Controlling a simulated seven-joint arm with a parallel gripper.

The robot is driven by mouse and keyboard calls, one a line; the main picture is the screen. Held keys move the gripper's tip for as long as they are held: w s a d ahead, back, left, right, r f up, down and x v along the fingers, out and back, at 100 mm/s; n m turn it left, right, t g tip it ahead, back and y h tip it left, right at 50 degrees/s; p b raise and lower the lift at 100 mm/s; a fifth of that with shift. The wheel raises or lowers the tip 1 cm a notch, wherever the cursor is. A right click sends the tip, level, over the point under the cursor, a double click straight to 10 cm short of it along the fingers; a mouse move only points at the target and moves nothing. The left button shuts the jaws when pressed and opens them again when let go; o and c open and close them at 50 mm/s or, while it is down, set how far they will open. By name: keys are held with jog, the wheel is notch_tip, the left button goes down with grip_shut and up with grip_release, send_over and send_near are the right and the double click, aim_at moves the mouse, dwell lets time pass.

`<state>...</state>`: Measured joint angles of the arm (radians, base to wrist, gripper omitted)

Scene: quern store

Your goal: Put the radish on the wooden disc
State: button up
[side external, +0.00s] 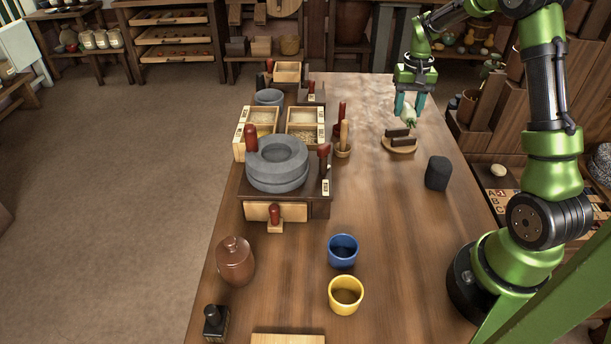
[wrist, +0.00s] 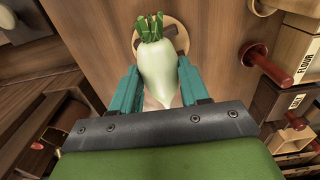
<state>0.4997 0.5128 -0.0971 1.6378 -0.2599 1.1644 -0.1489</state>
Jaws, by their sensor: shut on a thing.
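The radish (wrist: 158,75), white with cut green stalks, is between the two teal fingers of my gripper (wrist: 159,88) in the wrist view. My gripper is shut on it. In the side view the radish (side external: 408,115) hangs below my gripper (side external: 409,104), above the far right part of the table.
A dark grey cylinder (side external: 437,173) stands nearer the camera than the disc. A grey stone quern (side external: 277,165) and grain boxes (side external: 305,126) stand left. Blue (side external: 343,250) and yellow (side external: 345,294) cups stand in front.

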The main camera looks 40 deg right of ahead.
aim_at(405, 121)
jog(key=shift+f, duration=1.75)
jog(key=shift+f, duration=0.6)
jog(key=o, duration=1.1)
